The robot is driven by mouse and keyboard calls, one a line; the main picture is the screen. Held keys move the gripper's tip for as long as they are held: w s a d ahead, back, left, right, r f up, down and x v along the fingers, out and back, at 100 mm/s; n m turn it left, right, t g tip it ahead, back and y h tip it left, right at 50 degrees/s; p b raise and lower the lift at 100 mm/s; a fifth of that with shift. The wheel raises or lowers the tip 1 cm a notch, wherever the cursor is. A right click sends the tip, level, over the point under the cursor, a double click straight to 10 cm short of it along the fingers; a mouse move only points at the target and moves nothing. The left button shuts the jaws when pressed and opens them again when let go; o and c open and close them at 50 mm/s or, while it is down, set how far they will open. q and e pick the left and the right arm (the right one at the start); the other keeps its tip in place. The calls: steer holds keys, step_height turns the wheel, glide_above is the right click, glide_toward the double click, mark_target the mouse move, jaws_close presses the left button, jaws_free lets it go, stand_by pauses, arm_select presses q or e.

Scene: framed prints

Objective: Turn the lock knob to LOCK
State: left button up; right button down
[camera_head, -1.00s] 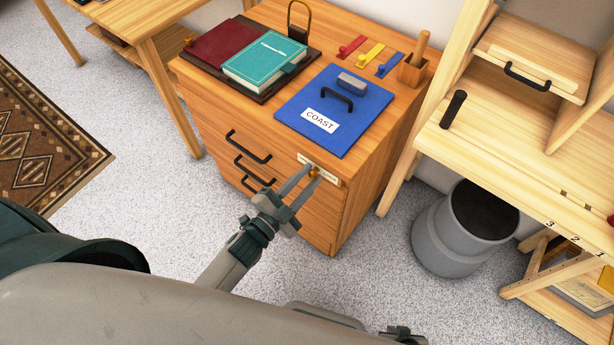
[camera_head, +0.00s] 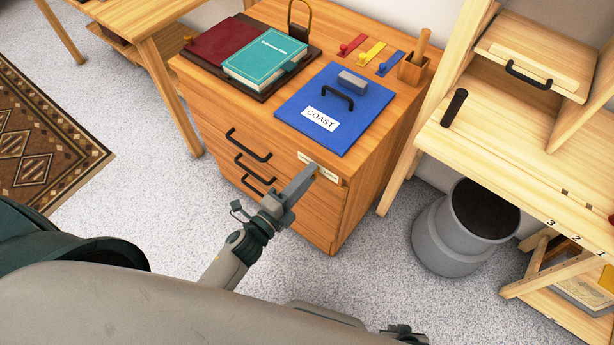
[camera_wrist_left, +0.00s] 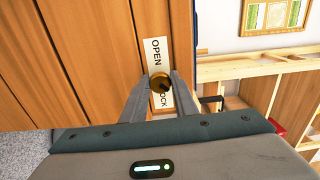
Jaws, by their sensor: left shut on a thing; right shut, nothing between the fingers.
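The lock knob (camera_wrist_left: 159,82) is a small brass knob on a white label plate (camera_wrist_left: 155,55) on the cabinet front. The plate reads OPEN at one end and LOCK at the other, partly hidden by a finger. A dark mark on the knob points toward the lower right in the left wrist view. My left gripper (camera_head: 309,171) is shut on the knob, with one finger on each side (camera_wrist_left: 160,84). In the head view the fingers hide most of the knob. Part of my right gripper (camera_head: 402,335) shows at the bottom edge, away from the cabinet.
The wooden cabinet (camera_head: 225,105) has dark drawer handles and carries a blue COAST panel (camera_head: 300,128), books (camera_head: 265,58), colored tags and a wooden holder. A grey bin (camera_head: 450,240) and a light wooden shelf unit (camera_head: 500,150) stand to the right.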

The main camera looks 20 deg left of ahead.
steer(key=shift+s+d+f, duration=0.1)
steer(key=shift+s+d, duration=0.1)
steer(key=shift+d, duration=0.1)
arm_select(q)
steer(key=o, duration=1)
arm_select(e)
steer(key=shift+a, duration=0.2)
arm_select(q)
steer(key=shift+s, duration=0.1)
arm_select(e)
steer(key=shift+a, duration=0.2)
arm_select(q)
steer(key=shift+b+v, duration=1.45)
steer(key=shift+v, duration=7.2)
arm_select(e)
steer(key=shift+d+r+g, duration=0.3)
steer(key=shift+r, duration=0.35)
steer(key=shift+d+r+g, duration=0.25)
steer(key=shift+r+g, duration=0.05)
steer(key=shift+r, duration=0.35)
